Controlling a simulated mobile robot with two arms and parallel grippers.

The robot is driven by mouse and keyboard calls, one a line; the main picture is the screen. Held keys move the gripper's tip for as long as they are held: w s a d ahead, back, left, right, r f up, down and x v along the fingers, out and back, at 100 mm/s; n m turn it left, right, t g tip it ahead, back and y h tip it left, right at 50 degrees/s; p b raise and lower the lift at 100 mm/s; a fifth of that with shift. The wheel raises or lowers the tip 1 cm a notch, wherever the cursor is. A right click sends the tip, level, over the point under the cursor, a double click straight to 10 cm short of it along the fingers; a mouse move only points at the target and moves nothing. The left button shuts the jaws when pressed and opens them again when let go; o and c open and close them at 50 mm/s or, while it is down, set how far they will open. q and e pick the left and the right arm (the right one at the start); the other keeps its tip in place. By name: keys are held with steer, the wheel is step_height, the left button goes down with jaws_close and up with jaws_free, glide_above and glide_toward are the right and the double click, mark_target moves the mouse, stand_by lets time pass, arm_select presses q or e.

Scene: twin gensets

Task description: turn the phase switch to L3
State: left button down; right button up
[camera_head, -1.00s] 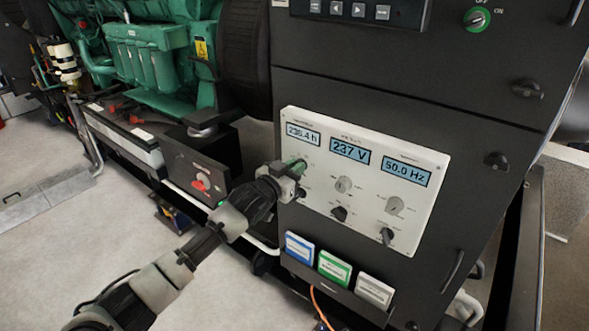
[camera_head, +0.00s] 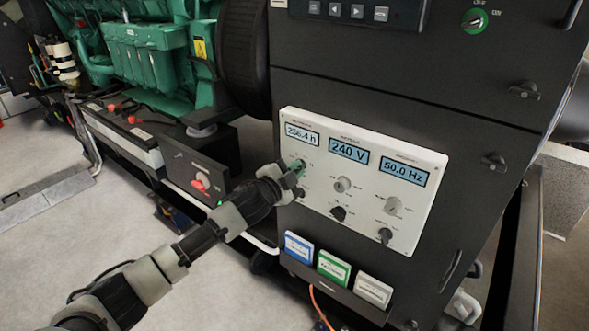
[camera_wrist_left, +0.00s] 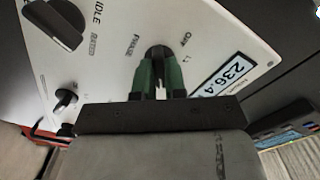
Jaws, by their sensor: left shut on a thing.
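The white instrument panel (camera_head: 318,199) is on the front of the dark cabinet. The phase switch is a small dark round knob at the panel's left, below the 236.4 h display; it shows in the left wrist view (camera_wrist_left: 158,50) beside the words PHASE and OFF. My left gripper (camera_head: 297,171) is at this knob. In the left wrist view its two green fingers (camera_wrist_left: 159,66) are shut on the knob, one on each side. The fingers hide part of the knob and the markings below it, so its pointed position cannot be read. My right gripper is not in view.
Other knobs sit close by, including a grey one (camera_head: 343,184) and a black one (camera_head: 338,213). The middle display (camera_head: 348,151) reads 240 V. Document holders (camera_head: 333,267) are below the panel. A green engine (camera_head: 146,52) stands at the left, with open floor before it.

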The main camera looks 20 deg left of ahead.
arm_select(q)
steer(key=shift+f+m, duration=0.1)
steer(key=shift+m, duration=1)
steer(key=c, duration=1.2)
jaws_free()
steer(key=shift+b+v, duration=1.25)
steer(key=shift+v, duration=4.2)
